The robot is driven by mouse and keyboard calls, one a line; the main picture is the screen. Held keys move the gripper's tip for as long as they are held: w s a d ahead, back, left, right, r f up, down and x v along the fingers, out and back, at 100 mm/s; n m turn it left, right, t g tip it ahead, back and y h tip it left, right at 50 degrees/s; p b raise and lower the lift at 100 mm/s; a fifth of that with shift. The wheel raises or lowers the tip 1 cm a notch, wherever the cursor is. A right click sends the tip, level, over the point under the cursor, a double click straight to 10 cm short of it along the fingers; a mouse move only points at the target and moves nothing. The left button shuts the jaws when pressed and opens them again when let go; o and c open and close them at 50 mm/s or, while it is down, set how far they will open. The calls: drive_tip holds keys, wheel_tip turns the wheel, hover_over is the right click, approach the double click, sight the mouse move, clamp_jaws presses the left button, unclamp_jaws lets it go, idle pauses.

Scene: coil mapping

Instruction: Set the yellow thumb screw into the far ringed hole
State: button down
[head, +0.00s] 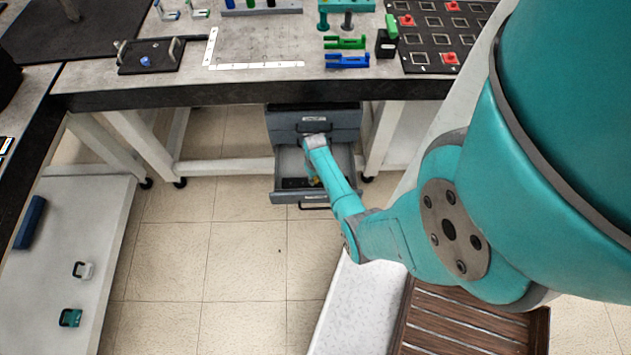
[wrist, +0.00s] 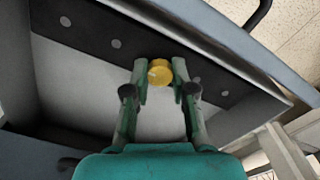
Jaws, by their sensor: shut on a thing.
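The yellow thumb screw (wrist: 160,72) is between my fingertips in the wrist view, seen from above as a round knob. My gripper (wrist: 160,68) is shut on it, one finger on each side. The screw is over or at a dark strip (wrist: 90,32) with several grey round spots along it, inside an open drawer (head: 286,196). I cannot tell whether the screw is above its surface or in a hole. Rings around the holes are too small to make out, so the far ringed hole is not identifiable. In the head view, my gripper (head: 314,180) reaches into the drawer and mostly hides the screw.
The drawer's walls stand close around my gripper, and its handle (wrist: 258,14) shows at the top right of the wrist view. A shut drawer (head: 300,124) is above it, under the workbench (head: 230,88). Bench legs (head: 380,140) flank the drawers.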

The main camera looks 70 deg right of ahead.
drive_tip(key=shift+r, duration=1.35)
idle(0.3)
drive_tip(key=shift+r, duration=1.75)
